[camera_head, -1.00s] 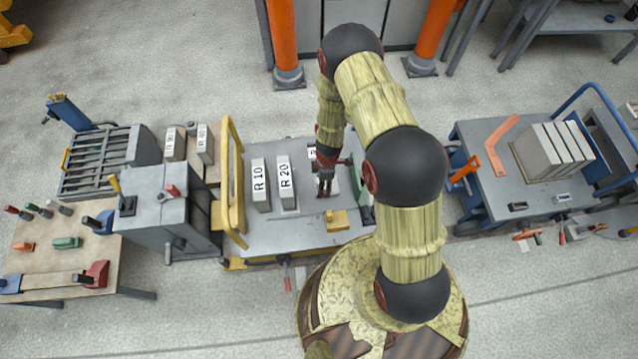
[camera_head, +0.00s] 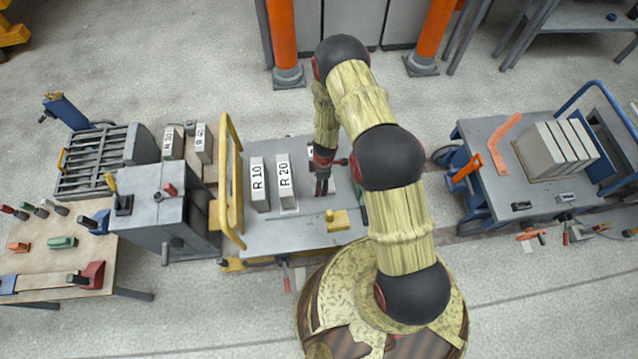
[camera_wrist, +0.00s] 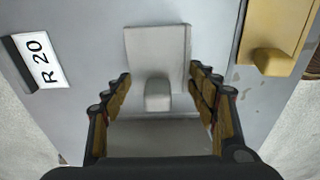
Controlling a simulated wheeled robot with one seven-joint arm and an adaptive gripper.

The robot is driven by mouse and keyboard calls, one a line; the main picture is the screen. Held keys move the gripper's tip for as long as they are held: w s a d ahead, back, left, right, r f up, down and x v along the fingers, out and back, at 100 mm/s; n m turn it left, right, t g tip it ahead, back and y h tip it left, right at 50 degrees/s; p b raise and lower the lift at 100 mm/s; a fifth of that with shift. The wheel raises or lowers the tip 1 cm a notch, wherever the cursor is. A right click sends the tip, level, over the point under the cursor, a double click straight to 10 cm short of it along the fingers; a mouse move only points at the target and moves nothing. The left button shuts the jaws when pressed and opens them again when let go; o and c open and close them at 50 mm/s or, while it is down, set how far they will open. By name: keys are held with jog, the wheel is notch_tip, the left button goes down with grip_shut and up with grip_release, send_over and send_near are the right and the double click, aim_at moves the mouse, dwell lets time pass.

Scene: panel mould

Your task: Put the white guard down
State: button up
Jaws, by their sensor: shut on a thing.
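The white guard (camera_wrist: 158,48) appears in the wrist view as a pale flat plate with a small raised block on it, between my fingertips. My gripper (camera_wrist: 158,82) is shut on it, one finger at each side. In the head view, my gripper (camera_head: 322,188) points down over the grey table (camera_head: 290,237), right of the R 20 block (camera_head: 286,182). There the arm and fingers mostly hide the guard. I cannot tell whether the guard touches the table.
The R 10 block (camera_head: 259,185) stands left of R 20. A yellow block (camera_head: 338,220) lies near the table's front edge. A yellow rail (camera_head: 228,180) rises at the table's left side. A cart (camera_head: 515,190) with grey slabs stands at the right.

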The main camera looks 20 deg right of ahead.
jog(key=shift+r, duration=0.1)
jog(key=shift+c, duration=0.2)
jog(key=o, duration=1.4)
jog(key=shift+c, duration=0.2)
notch_tip(320, 180, up, 46)
jog(key=w+a+m+t+p, duration=0.2)
jog(key=m+t+p, duration=0.1)
jog(key=m+p, duration=0.25)
jog(key=s+r+m+t, duration=0.1)
jog(key=s+r+m, duration=0.2)
jog(key=s+r, duration=0.35)
jog(key=s+r+m, duration=0.2)
jog(key=s+r, duration=0.2)
jog(key=r, duration=0.6)
jog(key=s+d+r+m, duration=0.1)
jog(key=s+r+m, duration=0.1)
jog(key=s, duration=0.5)
jog(key=s+d+r+m+t, duration=0.1)
jog(key=s+r+m, duration=0.2)
jog(key=s, duration=0.4)
jog(key=shift+r+t+h, duration=0.3)
jog(key=shift+r+h, duration=0.1)
jog(key=shift+r, duration=0.4)
